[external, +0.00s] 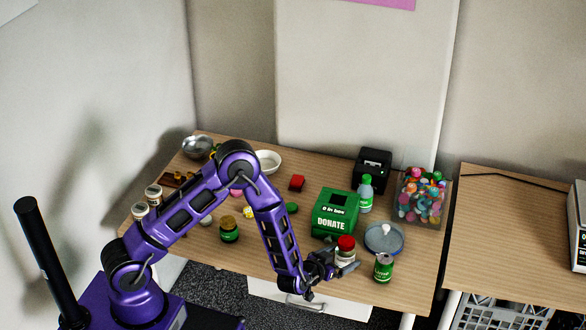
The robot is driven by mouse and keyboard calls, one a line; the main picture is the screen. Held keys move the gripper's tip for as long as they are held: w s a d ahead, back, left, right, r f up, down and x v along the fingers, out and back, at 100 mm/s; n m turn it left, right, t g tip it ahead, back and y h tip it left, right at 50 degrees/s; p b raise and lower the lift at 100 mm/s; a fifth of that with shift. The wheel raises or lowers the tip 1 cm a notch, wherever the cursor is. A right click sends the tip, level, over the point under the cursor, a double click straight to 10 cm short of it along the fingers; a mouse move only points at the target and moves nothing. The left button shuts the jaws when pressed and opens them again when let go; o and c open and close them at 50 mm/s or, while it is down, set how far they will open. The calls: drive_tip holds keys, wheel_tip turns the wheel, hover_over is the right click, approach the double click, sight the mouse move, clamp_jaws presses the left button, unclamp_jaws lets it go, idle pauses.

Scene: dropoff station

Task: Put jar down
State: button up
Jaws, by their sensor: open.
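A jar with a red lid (346,246) stands upright on the wooden table (275,255) near its front edge, just in front of the green donate box. My gripper (348,266) is open at the jar, with its fingers low beside the jar's body. The arm reaches in from the left. Whether the fingers touch the jar is too small to tell, and the jar's lower part is partly hidden by them.
A green donate box (335,213), a blue-grey dish (384,238) and a green can (383,268) stand close around the jar. A green bottle (365,194), a black device (373,169) and a bin of colourful balls (421,199) are behind.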

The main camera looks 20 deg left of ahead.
sight(350, 251)
drive_tip(key=shift+a+b+x, duration=0.2)
drive_tip(key=shift+b+x, duration=0.15)
drive_tip(key=shift+x, duration=2.6)
drive_tip(key=shift+w+r, duration=0.1)
clamp_jaws()
wheel_tip(350, 251, up, 9)
drive_tip(key=shift+p, duration=0.85)
drive_tip(key=shift+a+r, duration=0.1)
drive_tip(key=shift+r, duration=0.4)
drive_tip(key=w+a+r+n+y+p, duration=0.1)
drive_tip(key=w+a, duration=0.4)
drive_tip(key=a, duration=0.7)
drive_tip(key=w+a+r+n+y+p, duration=0.15)
drive_tip(key=w+a, duration=0.35)
drive_tip(key=a, duration=0.6)
drive_tip(key=s+a+n+t+y+p, duration=0.1)
drive_tip(key=s+a+n+y+p, duration=0.1)
drive_tip(key=a, duration=1.9)
drive_tip(key=shift+s+a+r, duration=0.2)
drive_tip(key=shift+s+r, duration=0.05)
drive_tip(key=shift+s, duration=0.1)
